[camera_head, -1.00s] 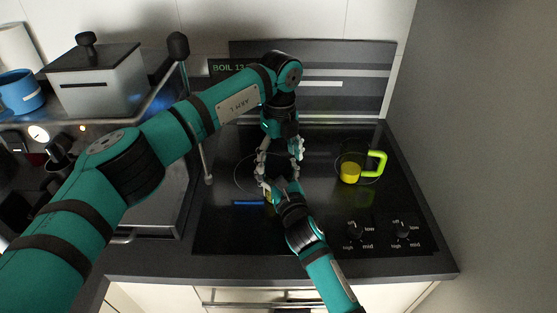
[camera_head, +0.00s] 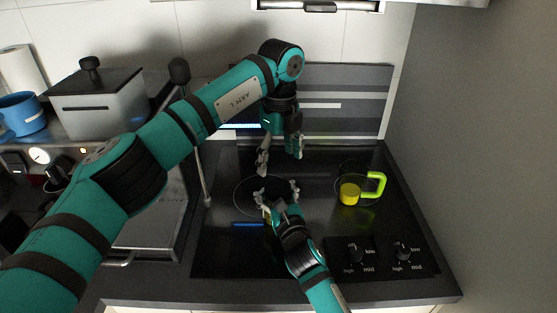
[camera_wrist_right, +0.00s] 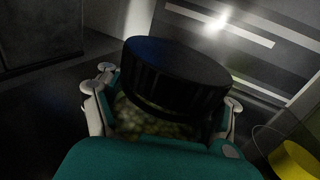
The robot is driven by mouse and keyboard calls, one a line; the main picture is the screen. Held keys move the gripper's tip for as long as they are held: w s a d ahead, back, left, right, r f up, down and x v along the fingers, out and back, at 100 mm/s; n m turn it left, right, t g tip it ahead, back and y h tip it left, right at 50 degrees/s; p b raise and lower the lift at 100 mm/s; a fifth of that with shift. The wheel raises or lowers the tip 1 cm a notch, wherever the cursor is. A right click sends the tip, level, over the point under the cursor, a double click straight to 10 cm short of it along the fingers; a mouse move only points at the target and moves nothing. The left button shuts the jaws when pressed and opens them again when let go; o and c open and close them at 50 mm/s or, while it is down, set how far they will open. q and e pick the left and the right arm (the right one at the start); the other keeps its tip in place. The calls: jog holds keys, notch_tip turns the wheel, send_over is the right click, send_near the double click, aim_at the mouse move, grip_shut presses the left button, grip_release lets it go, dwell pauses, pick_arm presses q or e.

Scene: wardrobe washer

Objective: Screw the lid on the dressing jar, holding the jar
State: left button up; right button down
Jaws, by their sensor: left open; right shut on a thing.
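The dressing jar (camera_wrist_right: 150,124) is clear with greenish-yellow contents and stands between the fingers of my right gripper (camera_head: 278,194), which is shut on it over the hob. The black lid (camera_wrist_right: 178,72) sits on top of the jar in the right wrist view. I cannot tell how tightly it is screwed on. In the head view, the dark lid blends into the hob and my gripper hides most of the jar. My left gripper (camera_head: 281,156) is open and empty, pointing down above and behind the jar, apart from the lid.
A glass jug (camera_head: 350,192) with yellow contents and a green handle stands on the black hob (camera_head: 325,225), right of the jar; its yellow part shows in the right wrist view (camera_wrist_right: 298,160). Knobs line the hob's front right. A metal counter and grey box (camera_head: 98,105) are at left.

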aim_at(278, 186)
pick_arm(q)
jog(key=shift+f, duration=0.1)
pick_arm(e)
jog(key=shift+f, duration=0.15)
pick_arm(q)
jog(key=shift+a+f, duration=0.1)
jog(key=shift+f, duration=3.85)
jog(key=shift+c, duration=0.2)
jog(key=c, duration=1.2)
jog(key=m, duration=0.5)
jog(key=shift+m, duration=0.3)
jog(key=m, duration=0.4)
jog(key=o, duration=1.3)
jog(key=shift+c, duration=0.2)
jog(key=shift+r, duration=0.1)
